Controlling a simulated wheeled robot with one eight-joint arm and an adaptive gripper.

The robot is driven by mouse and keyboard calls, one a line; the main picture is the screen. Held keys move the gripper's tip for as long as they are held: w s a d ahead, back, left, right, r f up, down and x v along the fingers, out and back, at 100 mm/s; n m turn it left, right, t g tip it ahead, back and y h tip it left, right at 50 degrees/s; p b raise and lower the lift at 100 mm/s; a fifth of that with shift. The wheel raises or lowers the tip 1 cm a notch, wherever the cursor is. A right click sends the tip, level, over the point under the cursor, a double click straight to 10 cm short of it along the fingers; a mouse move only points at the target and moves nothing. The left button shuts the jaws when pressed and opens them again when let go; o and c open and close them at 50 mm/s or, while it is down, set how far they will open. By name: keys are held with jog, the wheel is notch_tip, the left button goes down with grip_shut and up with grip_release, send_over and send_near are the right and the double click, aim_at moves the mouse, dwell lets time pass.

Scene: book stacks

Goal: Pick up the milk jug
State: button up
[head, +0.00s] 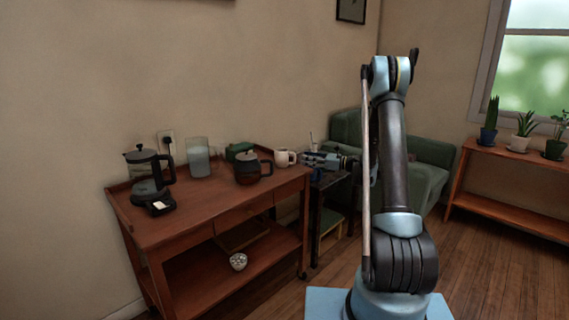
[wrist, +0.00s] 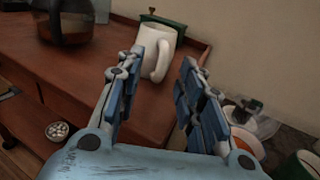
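The milk jug (head: 284,158) is white, with a handle. It stands upright near the right end of the brown wooden cart top (head: 184,220). In the wrist view the jug (wrist: 150,42) is ahead, its handle facing me and showing between my fingertips. My gripper (wrist: 163,60) is open, with nothing between its two blue fingers. In the head view my gripper (head: 308,160) is just right of the jug, near the cart's right edge. The jug appears beyond the fingertips; I cannot tell the exact gap.
Left of the jug are a dark glass pot (head: 253,168), a green box (head: 238,150), a clear container (head: 198,158) and a black coffee press (head: 147,178). A small bowl (head: 238,262) is on the lower shelf. A dark side table (head: 318,205) and green armchair (head: 428,165) stand to the right.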

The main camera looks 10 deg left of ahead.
aim_at(295, 155)
jog(key=shift+w+x, duration=0.2)
jog(key=shift+x, duration=1.6)
jog(key=shift+w+x, duration=0.15)
jog(key=shift+x, duration=1.65)
jog(key=shift+d+f, duration=0.1)
jog(key=shift+c, duration=0.4)
grip_shut()
